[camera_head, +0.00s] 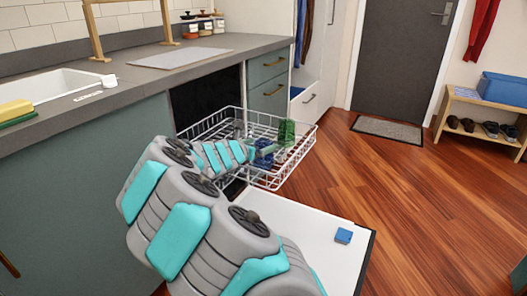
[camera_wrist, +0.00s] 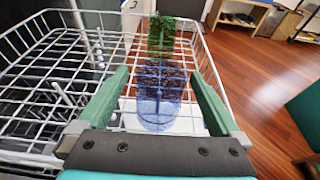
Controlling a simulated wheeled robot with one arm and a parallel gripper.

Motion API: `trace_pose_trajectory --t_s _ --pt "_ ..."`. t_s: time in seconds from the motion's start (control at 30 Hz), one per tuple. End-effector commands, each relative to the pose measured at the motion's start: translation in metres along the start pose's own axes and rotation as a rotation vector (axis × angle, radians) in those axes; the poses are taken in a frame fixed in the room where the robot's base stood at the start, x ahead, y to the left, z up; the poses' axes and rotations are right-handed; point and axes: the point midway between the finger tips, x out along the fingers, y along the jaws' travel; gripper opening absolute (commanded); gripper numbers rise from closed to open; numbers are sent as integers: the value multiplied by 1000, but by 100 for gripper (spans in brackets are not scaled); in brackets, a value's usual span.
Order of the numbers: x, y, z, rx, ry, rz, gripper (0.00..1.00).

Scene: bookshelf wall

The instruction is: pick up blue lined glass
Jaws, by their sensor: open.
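A blue see-through glass (camera_wrist: 160,95) stands in the white wire dishwasher rack (camera_wrist: 55,148), between and just beyond my fingertips in the wrist view. It also shows in the head view (camera_head: 263,152), partly hidden by my arm. A green glass (camera_wrist: 160,36) stands behind it in the wrist view; in the head view the green glass (camera_head: 287,132) is at the rack's right side. My gripper (camera_wrist: 160,90) is open, with one green finger on each side of the blue glass. I cannot tell whether either finger touches it.
The open dishwasher door (camera_head: 320,245) lies below the rack, with a small blue block (camera_head: 343,236) on it. The rack's wire walls surround the glasses. A counter (camera_head: 130,75) with a sink is at the left. Wooden floor (camera_head: 420,200) is clear at the right.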

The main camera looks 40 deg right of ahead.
Motion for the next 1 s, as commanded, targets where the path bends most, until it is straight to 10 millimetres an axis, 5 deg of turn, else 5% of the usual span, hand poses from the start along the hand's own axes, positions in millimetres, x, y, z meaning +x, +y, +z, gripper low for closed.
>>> trace_pose_trajectory --t_s 0.4,0.73,1.0 --pt "47 -3 4 3 1 -2 100" --pt "53 -3 3 3 0 -2 100" --pt "53 -3 3 3 1 -2 72"
